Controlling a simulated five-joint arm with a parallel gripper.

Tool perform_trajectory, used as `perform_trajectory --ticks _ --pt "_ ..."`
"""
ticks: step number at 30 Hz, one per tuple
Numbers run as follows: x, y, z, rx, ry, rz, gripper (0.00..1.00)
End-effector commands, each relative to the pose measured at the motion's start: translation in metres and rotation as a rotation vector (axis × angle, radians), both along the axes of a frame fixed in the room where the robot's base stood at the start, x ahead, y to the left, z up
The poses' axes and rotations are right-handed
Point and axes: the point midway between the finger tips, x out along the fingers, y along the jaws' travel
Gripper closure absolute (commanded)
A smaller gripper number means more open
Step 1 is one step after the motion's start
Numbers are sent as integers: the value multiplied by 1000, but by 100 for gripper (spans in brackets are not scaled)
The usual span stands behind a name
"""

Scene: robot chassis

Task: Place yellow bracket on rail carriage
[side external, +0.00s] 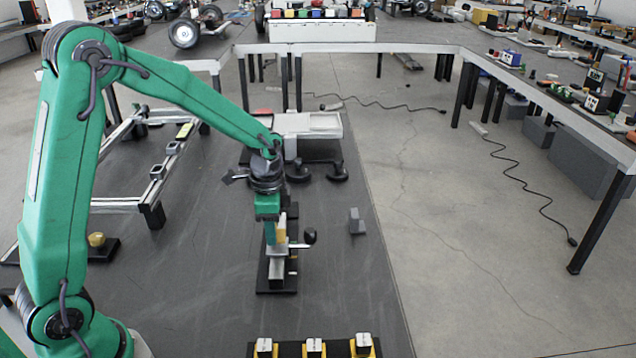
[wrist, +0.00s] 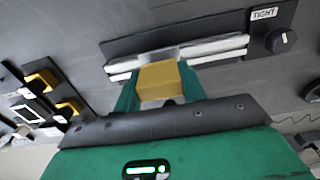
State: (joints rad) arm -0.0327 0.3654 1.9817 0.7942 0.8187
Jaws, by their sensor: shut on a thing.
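My gripper (wrist: 160,90) is shut on a yellow bracket (wrist: 160,80), with one green finger on each side of it. In the side external view my gripper (side external: 272,230) points down, and the bracket (side external: 281,228) shows as a small yellow patch. The silver rail (wrist: 215,50) lies on a black base (wrist: 122,48), just beyond the bracket in the wrist view. A light block, probably the carriage (wrist: 158,54), shows just behind the bracket and is mostly hidden. In the side external view the rail (side external: 276,270) is below my gripper. Whether bracket and carriage touch is unclear.
A black knob (wrist: 280,40) beside a TIGHT label stands at the rail's right end. Several yellow brackets (side external: 314,348) sit in a row at the front edge. A loose grey block (side external: 356,221) lies right of the rail. A white tray (side external: 310,124) stands behind.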

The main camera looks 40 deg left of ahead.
Motion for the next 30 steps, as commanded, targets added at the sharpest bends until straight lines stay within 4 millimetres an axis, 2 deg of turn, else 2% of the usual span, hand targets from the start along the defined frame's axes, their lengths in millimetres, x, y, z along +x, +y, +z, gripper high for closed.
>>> perform_trajectory --ticks 6,20,21,23,30 --pt "0 0 -20 0 1 0 83" --pt "0 0 -25 -1 1 0 83" --pt "0 0 -24 0 0 0 52" --pt "0 0 -24 0 0 0 40" --pt "0 0 -24 0 0 0 38"
